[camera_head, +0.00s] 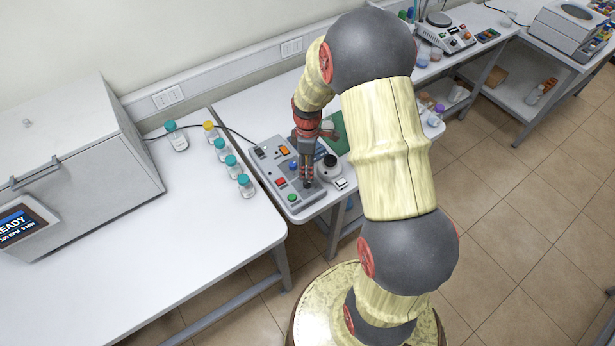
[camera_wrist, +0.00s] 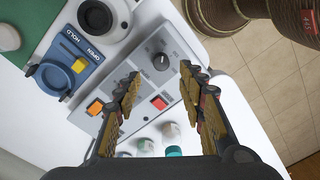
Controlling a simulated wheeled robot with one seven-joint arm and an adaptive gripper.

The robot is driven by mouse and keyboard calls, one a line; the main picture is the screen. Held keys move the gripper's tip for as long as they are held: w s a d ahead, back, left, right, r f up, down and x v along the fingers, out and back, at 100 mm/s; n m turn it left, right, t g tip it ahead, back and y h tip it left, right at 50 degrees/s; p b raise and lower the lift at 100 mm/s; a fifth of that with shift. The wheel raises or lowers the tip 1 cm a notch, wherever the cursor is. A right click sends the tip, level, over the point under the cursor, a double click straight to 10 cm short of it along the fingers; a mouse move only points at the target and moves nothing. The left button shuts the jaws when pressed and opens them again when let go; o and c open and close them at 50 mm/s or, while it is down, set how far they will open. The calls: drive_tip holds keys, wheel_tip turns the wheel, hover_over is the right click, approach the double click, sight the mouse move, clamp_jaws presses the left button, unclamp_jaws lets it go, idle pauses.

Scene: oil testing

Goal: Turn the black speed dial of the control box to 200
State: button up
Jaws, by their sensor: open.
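The grey control box (camera_wrist: 138,75) fills the middle of the wrist view. Its black speed dial (camera_wrist: 161,62) has a round knob with faint markings around it, too small to read. An orange button (camera_wrist: 95,107) and a red button (camera_wrist: 158,102) sit on the same panel. In the head view my gripper (camera_head: 307,182) points down over the front right part of the control box (camera_head: 268,163). The dial is hidden there by the gripper.
A blue piece marked OPEN and HOLD (camera_wrist: 72,62) and a white round device (camera_wrist: 98,18) lie beside the box. Several teal-capped jars (camera_head: 232,163) stand to the left. A large grey machine (camera_head: 75,150) with a READY screen stands at far left.

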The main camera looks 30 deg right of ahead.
sight(307, 181)
drive_tip(key=shift+s+a+f, duration=0.1)
drive_tip(key=shift+s+f, duration=0.05)
drive_tip(key=shift+f, duration=3.4)
drive_tip(key=shift+c, duration=0.4)
clamp_jaws()
